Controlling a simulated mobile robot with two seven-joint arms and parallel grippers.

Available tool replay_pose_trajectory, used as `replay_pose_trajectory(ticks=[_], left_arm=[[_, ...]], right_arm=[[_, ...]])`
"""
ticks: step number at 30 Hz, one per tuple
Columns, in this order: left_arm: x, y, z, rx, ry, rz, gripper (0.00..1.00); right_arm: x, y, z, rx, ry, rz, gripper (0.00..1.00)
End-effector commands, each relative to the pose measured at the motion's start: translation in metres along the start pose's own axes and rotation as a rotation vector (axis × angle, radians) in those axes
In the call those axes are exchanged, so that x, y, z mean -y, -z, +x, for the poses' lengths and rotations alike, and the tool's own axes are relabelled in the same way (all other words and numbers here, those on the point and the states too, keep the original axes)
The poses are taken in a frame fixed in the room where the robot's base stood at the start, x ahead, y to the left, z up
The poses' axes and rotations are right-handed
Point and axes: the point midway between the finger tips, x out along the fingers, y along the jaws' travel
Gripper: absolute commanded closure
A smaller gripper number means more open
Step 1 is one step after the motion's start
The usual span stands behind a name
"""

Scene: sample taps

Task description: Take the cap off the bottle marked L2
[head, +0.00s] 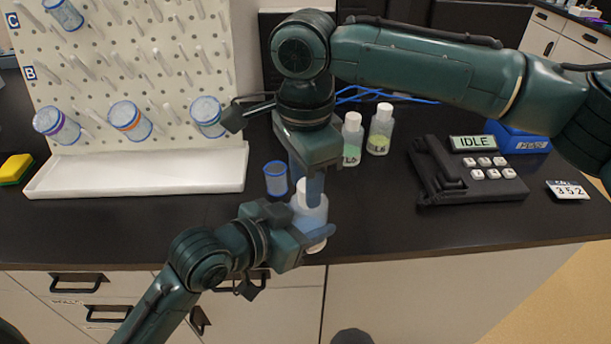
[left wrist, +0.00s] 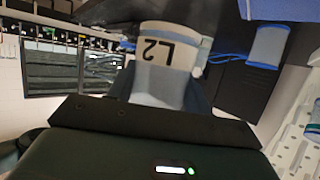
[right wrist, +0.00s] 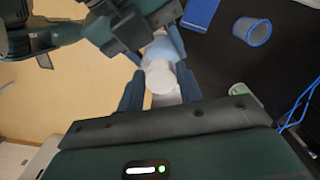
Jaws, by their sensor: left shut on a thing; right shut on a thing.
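The bottle marked L2 (head: 312,214) is pale blue with a white cap (head: 302,187), near the counter's front edge. Its L2 label (left wrist: 165,52) shows upside down in the left wrist view. My left gripper (head: 308,236) is shut on the bottle's body from the front left. My right gripper (head: 305,180) comes down from above with its fingers on either side of the cap, shut on it. The right wrist view shows the cap (right wrist: 160,78) between the fingertips. The cap sits at the bottle's top; I cannot tell whether it is loosened.
Two white-capped bottles, one green (head: 352,140) and one yellow-green (head: 380,130), stand behind. A blue-rimmed cup (head: 276,178) is just left of the bottle. A pegboard (head: 120,80) with a white tray (head: 140,175) stands left. A dark phone-like device (head: 465,170) is right.

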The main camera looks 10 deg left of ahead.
Motion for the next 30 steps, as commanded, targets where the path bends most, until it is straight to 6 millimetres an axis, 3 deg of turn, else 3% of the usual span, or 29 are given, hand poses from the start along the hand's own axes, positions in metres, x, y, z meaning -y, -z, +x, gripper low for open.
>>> replay_pose_trajectory(ticks=[5, 11, 30], left_arm=[[-0.0034, 0.0007, -0.0003, -0.002, -0.009, 0.003, 1.0], [-0.0043, 0.0007, -0.0003, -0.002, -0.011, 0.004, 1.0], [-0.0059, 0.0011, -0.0005, -0.004, -0.015, 0.004, 1.0]], right_arm=[[0.0022, 0.0006, -0.0009, 0.0, 0.009, 0.003, 0.93], [0.0014, 0.0001, -0.0004, 0.002, 0.009, -0.134, 0.93], [-0.0044, 0.0046, -0.0024, -0.007, 0.017, -1.576, 0.93]])
